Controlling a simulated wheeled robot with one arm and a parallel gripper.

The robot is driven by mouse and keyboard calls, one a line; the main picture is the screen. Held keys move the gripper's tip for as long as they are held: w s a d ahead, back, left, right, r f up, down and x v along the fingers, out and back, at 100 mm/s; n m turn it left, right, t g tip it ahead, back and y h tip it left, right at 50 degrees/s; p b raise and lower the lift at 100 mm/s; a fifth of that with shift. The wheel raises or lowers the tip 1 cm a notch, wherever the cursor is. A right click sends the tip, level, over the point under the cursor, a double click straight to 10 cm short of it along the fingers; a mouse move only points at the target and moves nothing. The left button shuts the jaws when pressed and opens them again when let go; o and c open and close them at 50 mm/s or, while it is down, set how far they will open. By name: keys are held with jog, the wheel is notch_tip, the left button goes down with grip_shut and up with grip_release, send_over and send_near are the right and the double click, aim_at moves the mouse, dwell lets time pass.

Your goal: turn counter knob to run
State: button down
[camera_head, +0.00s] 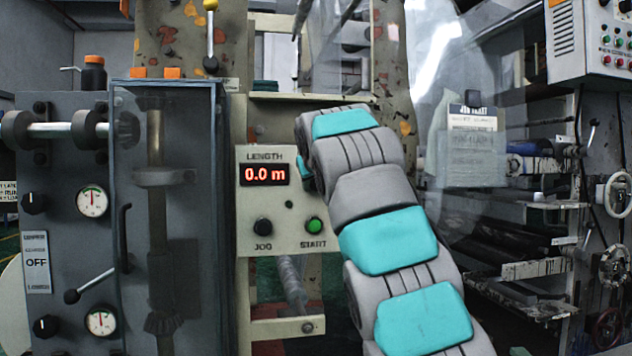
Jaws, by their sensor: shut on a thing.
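The counter panel (277,190) is a beige box in the middle. Its red display (264,174), labelled LENGTH, reads 0.0 m. Below it are a black control (263,227) marked JOG and a green START button (314,225). My grey and teal arm rises from the lower right, and its far end is beside the panel's upper right edge. My gripper is hidden behind the arm, so its fingers and whatever is between them do not show. No knob with a RUN mark is visible on the counter panel; the arm covers the area to its right.
At left, a dark cabinet carries black knobs (33,202), gauges (93,201), an OFF plate (37,262) and a lever (90,285). A clear-fronted housing (168,215) adjoins the panel. At right are film, a hanging tag (472,118), handwheels (617,194) and a control box (592,40).

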jog(key=shift+s+n+h, duration=0.1)
jog(key=shift+n+h, duration=0.2)
jog(key=shift+a+n+t+h, duration=0.1)
jog(key=shift+n+t+h, duration=0.35)
jog(key=shift+n, duration=0.65)
jog(key=shift+f+n+h+p, duration=0.15)
jog(key=shift+n+h+p, duration=0.15)
jog(key=shift+h+p, duration=0.05)
jog(key=n+t+h+p, duration=0.1)
jog(key=n, duration=0.1)
jog(key=shift+a+n, duration=0.15)
jog(key=shift+n, duration=0.15)
jog(key=n+t+p, duration=0.1)
jog(key=n, duration=0.1)
jog(key=shift+f+n+t+h+p, duration=0.1)
jog(key=shift+n+t+h+p, duration=0.15)
jog(key=shift+n+h+p, duration=0.15)
jog(key=shift+f+n+t+p, duration=0.2)
jog(key=shift+n+t+p, duration=0.2)
jog(key=shift+n, duration=0.7)
jog(key=shift+a, duration=0.1)
jog(key=shift+c, duration=2.3)
grip_release()
